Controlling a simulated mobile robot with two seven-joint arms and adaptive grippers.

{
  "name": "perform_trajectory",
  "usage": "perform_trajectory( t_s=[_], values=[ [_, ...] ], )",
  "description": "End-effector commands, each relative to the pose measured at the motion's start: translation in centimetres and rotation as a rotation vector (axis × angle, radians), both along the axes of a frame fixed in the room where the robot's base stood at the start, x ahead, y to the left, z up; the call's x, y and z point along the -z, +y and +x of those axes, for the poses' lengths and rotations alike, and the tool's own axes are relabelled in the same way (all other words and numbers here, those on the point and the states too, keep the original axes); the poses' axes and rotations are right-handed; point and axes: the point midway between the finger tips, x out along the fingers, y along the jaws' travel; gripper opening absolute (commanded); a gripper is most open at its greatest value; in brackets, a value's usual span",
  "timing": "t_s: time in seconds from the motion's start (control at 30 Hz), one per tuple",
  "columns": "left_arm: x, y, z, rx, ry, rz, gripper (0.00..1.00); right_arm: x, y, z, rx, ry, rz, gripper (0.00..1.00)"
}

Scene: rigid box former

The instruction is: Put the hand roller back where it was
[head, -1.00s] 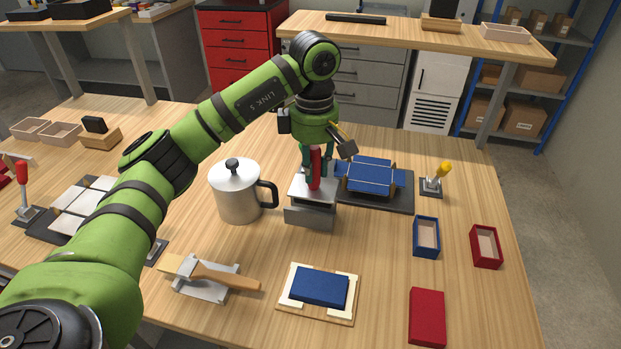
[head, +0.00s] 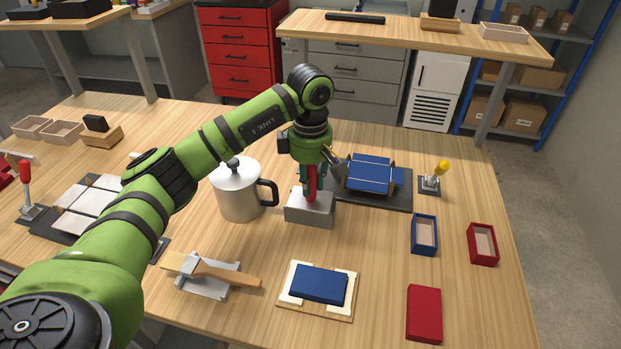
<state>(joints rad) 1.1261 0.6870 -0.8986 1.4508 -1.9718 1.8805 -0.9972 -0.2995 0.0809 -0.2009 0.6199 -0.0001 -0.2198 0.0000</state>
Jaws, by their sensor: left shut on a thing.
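The hand roller shows mainly as its upright red handle (head: 312,184). My left gripper (head: 312,178) is shut on this handle and points downward. A grey block-shaped stand (head: 309,210) is directly below, right of the steel pot. The handle's lower end meets the top of the stand in the picture. The roller head cannot be made out clearly, so I cannot tell whether it rests fully in the stand. My right gripper is not in view.
A steel pot (head: 238,195) stands close on the left. A dark fixture with blue panels (head: 370,175) is close on the right. A wooden-handled tool (head: 225,275) and a blue box lid (head: 320,284) lie nearer. Blue and red trays are at the right.

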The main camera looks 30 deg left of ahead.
Motion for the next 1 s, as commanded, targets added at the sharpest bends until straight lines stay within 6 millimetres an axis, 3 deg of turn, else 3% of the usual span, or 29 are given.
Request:
perform_trajectory(
  t_s=[0.03,0.07,0.1,0.43,0.6,0.8,1.0],
  values=[
    [0.2,0.0,0.0,-0.001,-0.002,0.000,0.00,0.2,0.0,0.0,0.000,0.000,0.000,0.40],
    [0.2,0.0,0.0,-0.001,-0.001,0.000,0.34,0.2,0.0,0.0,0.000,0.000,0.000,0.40],
    [0.1,0.0,0.0,-0.001,0.000,0.000,0.49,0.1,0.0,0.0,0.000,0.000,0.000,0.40],
    [0.0,0.0,0.0,-0.001,0.000,0.000,0.49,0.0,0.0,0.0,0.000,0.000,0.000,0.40],
    [-1.2,0.0,0.1,0.000,-0.003,-0.001,0.49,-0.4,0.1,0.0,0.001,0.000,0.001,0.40],
    [-5.3,0.0,0.2,0.000,-0.009,0.000,0.49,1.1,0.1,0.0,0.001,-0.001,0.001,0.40],
    [-9.7,0.1,0.1,-0.002,-0.006,0.001,0.49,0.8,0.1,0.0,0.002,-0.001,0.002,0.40]
  ],
)
